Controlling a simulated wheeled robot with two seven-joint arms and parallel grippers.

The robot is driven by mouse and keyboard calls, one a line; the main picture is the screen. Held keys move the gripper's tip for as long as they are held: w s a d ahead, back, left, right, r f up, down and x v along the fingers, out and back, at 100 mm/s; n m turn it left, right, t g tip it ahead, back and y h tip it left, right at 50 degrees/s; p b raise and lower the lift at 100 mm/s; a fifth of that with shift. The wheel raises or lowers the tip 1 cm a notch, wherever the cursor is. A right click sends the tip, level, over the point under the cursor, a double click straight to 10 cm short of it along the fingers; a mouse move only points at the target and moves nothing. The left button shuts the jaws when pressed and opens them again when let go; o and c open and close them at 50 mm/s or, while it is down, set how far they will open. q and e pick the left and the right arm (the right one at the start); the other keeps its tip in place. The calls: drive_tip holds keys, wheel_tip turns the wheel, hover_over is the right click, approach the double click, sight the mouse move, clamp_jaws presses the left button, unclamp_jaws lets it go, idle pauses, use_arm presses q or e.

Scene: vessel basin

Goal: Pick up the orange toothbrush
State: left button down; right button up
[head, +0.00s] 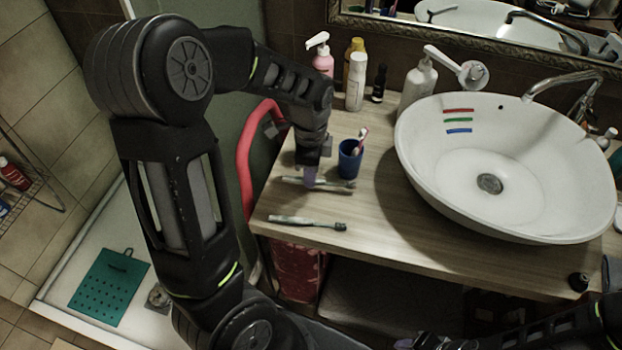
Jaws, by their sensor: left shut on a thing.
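My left gripper (310,180) points down at the counter and is shut on a toothbrush (333,188) that lies flat or just above the wood, its handle showing left of the fingers and its head to the right. This toothbrush looks pale grey here; I cannot make out orange on it. A second toothbrush (300,222), pale with a greenish handle and dark bristles, lies nearer the counter's front edge. A pink and white toothbrush (359,142) leans in a blue cup (349,160) just behind the gripper. My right gripper (430,342) is only partly in view at the bottom edge.
A white basin (425,190) fills the right of the wooden counter (375,232). A pink pump bottle (322,58), a white bottle (356,82) and a white dispenser (419,84) stand behind. A red curved bar (245,165) is left of the counter.

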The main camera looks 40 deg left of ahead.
use_arm(q)
wheel_tip(320, 180, up, 8)
drive_tip(key=shift+b, duration=0.35)
idle(0.4)
